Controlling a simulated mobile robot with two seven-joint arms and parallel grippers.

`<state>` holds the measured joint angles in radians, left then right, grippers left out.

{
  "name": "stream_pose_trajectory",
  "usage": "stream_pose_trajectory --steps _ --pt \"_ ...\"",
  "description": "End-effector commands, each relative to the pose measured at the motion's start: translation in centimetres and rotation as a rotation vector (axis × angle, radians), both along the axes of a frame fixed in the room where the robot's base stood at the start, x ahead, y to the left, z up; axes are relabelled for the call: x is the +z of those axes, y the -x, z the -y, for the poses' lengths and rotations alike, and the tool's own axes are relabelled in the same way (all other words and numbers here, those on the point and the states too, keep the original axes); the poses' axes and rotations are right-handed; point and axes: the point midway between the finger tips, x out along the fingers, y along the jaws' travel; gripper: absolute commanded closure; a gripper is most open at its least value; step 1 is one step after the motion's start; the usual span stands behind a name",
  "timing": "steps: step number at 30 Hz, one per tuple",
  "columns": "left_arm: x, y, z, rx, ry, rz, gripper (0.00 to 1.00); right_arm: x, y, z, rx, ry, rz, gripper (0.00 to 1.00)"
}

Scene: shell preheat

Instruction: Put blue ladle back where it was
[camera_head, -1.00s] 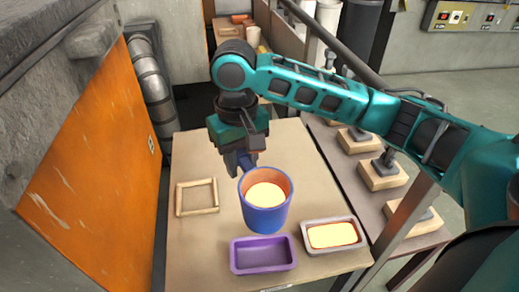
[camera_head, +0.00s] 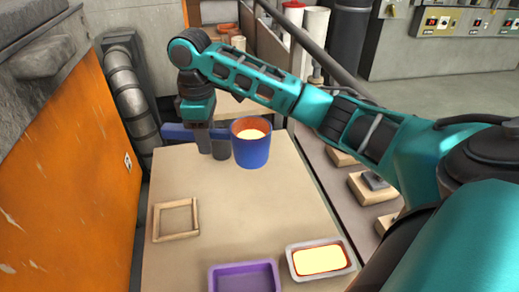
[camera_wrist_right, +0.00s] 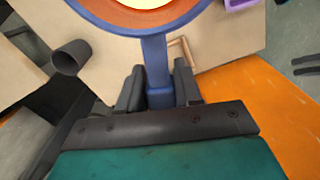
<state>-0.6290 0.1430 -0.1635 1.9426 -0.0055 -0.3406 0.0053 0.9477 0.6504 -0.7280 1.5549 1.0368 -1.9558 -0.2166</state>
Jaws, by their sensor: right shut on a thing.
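The blue ladle (camera_head: 252,152) has a deep round cup with an orange-brown inside and pale yellow contents. My right gripper (camera_head: 213,150) is shut on its blue handle, which sticks out to the left of the gripper. The cup is upright near the table's far edge; I cannot tell whether it touches the table. In the right wrist view the ladle's handle (camera_wrist_right: 155,62) runs between the two dark fingers of the right gripper (camera_wrist_right: 158,85), with the cup beyond. My left gripper is not in view.
On the table (camera_head: 240,215) are a square wooden frame (camera_head: 156,222), a purple tray (camera_head: 215,280) and a grey tray (camera_head: 349,254) with yellow filling. An orange panel (camera_head: 70,180) stands left. A dark cylinder (camera_wrist_right: 72,57) shows in the wrist view. The table's middle is clear.

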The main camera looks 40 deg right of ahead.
Motion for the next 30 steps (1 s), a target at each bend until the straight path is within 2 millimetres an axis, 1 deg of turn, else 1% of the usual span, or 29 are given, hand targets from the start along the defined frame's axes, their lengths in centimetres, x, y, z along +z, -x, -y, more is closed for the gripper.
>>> stream_pose_trajectory --steps 3,10,15,21,25,30 --pt "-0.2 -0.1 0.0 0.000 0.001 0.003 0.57 -0.4 -1.0 1.6 0.148 -0.002 -0.001 1.00" --pt "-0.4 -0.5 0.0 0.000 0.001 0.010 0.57 -1.4 -2.4 4.9 0.449 -0.002 -0.001 1.00" --pt "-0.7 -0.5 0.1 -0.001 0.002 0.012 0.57 -2.4 -3.0 7.3 0.677 -0.002 -0.002 1.00" --pt "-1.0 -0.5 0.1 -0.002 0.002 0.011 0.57 -3.7 -3.2 9.8 0.920 -0.001 -0.001 1.00" --pt "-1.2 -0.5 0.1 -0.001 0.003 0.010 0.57 -4.3 -3.2 10.9 1.031 0.000 0.000 1.00" --pt "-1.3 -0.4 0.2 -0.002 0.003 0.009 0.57 -4.9 -3.2 11.5 1.101 0.001 -0.001 1.00"
